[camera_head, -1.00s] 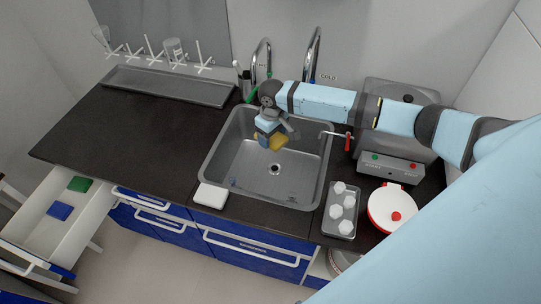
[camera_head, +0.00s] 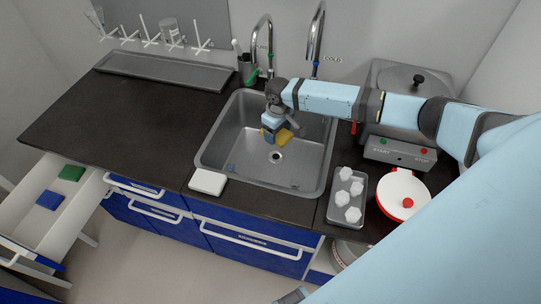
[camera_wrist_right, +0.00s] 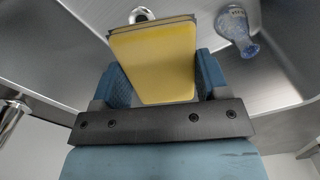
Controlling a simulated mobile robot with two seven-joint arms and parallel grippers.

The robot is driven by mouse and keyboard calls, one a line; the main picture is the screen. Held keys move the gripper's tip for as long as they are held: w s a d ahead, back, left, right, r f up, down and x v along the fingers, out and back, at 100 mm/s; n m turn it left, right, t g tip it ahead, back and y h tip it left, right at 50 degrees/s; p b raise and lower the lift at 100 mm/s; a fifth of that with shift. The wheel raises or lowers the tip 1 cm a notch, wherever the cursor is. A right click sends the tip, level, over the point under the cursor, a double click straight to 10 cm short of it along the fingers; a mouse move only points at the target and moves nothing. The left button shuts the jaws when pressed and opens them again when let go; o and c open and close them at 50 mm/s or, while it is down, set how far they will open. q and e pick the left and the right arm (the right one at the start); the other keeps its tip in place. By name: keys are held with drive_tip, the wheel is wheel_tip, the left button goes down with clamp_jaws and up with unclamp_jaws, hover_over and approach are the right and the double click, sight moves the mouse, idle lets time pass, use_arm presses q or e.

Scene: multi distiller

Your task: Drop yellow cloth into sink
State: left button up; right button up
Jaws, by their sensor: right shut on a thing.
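The yellow cloth (camera_head: 283,137) is a small folded block, held over the grey sink (camera_head: 222,158) in the head view. My right gripper (camera_head: 274,130) reaches in from the right above the basin and is shut on the cloth. In the right wrist view the cloth (camera_wrist_right: 155,65) sits between the two blue fingers of my right gripper (camera_wrist_right: 155,85). The basin lies below it, with the drain (camera_head: 275,157) in view. My left gripper is not in clear view; only a small part at the bottom edge may be mine.
Two taps (camera_head: 263,50) stand behind the sink. A white block (camera_head: 208,181) lies at its front left edge. A tray with several white pieces (camera_head: 347,197) and a red-rimmed white lid (camera_head: 403,194) are at the right. A clear glass item (camera_wrist_right: 236,30) shows in the wrist view. An open drawer (camera_head: 40,222) is at left.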

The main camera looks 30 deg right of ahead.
drive_tip(key=shift+r, duration=0.1)
drive_tip(key=o, duration=1.1)
drive_tip(key=shift+c, duration=0.2)
wheel_tip(320, 180, up, 14)
